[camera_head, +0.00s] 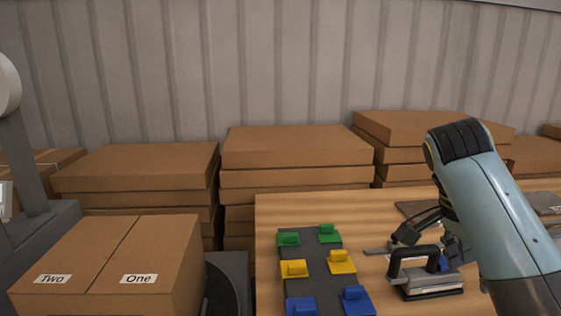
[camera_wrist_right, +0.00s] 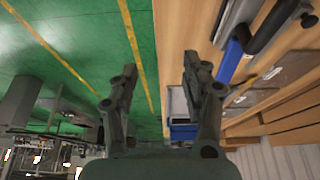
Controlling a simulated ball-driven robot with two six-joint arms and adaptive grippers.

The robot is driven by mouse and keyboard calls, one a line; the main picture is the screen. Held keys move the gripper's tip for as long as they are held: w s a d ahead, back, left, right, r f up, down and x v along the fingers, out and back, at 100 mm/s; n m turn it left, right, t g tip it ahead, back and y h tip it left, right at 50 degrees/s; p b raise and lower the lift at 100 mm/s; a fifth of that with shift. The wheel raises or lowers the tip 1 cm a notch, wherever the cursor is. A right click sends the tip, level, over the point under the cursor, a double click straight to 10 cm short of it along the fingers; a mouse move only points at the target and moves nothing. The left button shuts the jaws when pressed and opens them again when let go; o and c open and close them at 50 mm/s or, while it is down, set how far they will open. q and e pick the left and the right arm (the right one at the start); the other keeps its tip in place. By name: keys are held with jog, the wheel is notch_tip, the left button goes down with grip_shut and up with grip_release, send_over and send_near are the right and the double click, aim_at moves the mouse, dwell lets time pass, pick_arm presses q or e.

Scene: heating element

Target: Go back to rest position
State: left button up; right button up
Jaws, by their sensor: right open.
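My right gripper (camera_head: 428,232) hangs over the wooden table at the right of the head view, beside a device with a black handle (camera_head: 412,258). In the right wrist view, my right gripper (camera_wrist_right: 162,72) has its two fingers spread apart, with nothing between them. The device with the handle and some blue parts show at the upper right of the wrist view, outside the fingers. Whether the gripper touches the device is hard to tell. My left gripper is not in view.
On the table (camera_head: 285,208) lies a dark panel (camera_head: 318,268) with green, yellow and blue pieces. Cardboard boxes (camera_head: 290,150) are stacked behind. A box labelled "Two" and "One" (camera_head: 120,250) stands left. Green floor (camera_wrist_right: 80,30) shows beside the table.

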jog(key=s+d+f+n+g+b, duration=0.1)
jog(key=s+f+n+b, duration=0.1)
jog(key=s+f, duration=0.75)
jog(key=s+f+n+g+b, duration=0.2)
jog(key=s+f, duration=0.2)
jog(key=f, duration=1)
jog(key=s+d+f+n+g+b, duration=0.1)
jog(key=s+f+n+b, duration=0.1)
jog(key=s+f, duration=0.75)
jog(key=s+a+f+n+t+y+b, duration=0.1)
jog(key=s+f+n, duration=0.4)
jog(key=s+f, duration=0.5)
jog(key=s+a+f+n+t+y+b, duration=0.1)
jog(key=s+f+n+t+y+b, duration=0.1)
jog(key=s+f+n, duration=0.4)
jog(key=s+f+t, duration=0.1)
jog(key=s+f, duration=0.3)
jog(key=f, duration=0.5)
jog(key=shift+s+t+y+b, duration=0.3)
jog(key=shift+s+t, duration=0.1)
jog(key=shift+a, duration=0.1)
